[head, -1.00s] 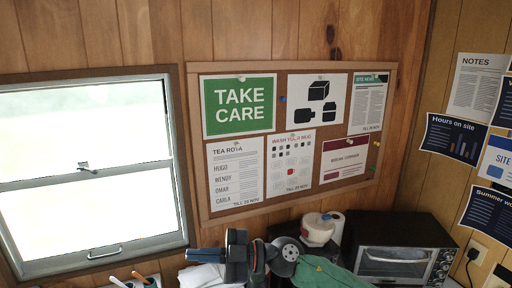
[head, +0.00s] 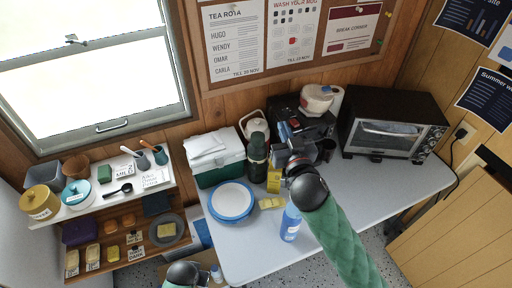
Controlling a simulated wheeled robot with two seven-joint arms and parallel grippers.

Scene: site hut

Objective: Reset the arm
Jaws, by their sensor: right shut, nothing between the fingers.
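My right arm, in a green sleeve with a dark wrist joint, reaches up from the lower right in the head view. My right gripper (head: 291,147) is above the back of the table, shut and empty. It overlaps the front of a dark machine (head: 317,128) in the picture; I cannot tell whether they touch. Part of my left arm shows at the bottom edge, left of the middle; its gripper fingers are not visible.
The grey table (head: 387,190) holds a toaster oven (head: 393,126), green-and-white cool box (head: 217,160), dark green flask (head: 258,154), blue-rimmed plates (head: 231,202), yellow sponge (head: 271,203) and blue bottle (head: 290,222). A stocked shelf (head: 108,208) stands left. The table's right front is clear.

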